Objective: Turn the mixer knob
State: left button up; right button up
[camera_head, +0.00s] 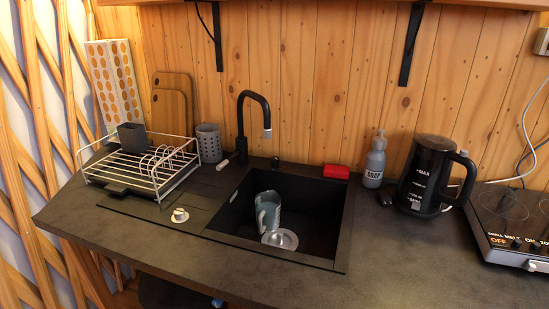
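A black mixer tap (243,128) stands behind the sink, upright, with its spout curving to the right and ending in a light grey tip. A short stick-like part with a pale end (223,164) lies left of the tap's base; I cannot tell whether it belongs to the tap. A small dark knob (275,161) stands on the sink's back rim, right of the tap. I cannot tell for certain which of these is the mixer knob. Neither of my grippers is in view.
The dark sink (319,226) holds a grey-blue jug (267,211) and a metal disc (280,239). A wire dish rack (150,166) and a small cup (180,215) are left. A red sponge (336,172), soap bottle (375,160), kettle (425,177) and hob (512,220) are right. The front right counter is clear.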

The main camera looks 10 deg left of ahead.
aim_at(274, 160)
jog(key=l+z, duration=0.25)
jog(key=z, duration=0.2)
jog(key=i+l+z, duration=0.15)
jog(key=z, duration=0.25)
jog(key=l, duration=0.1)
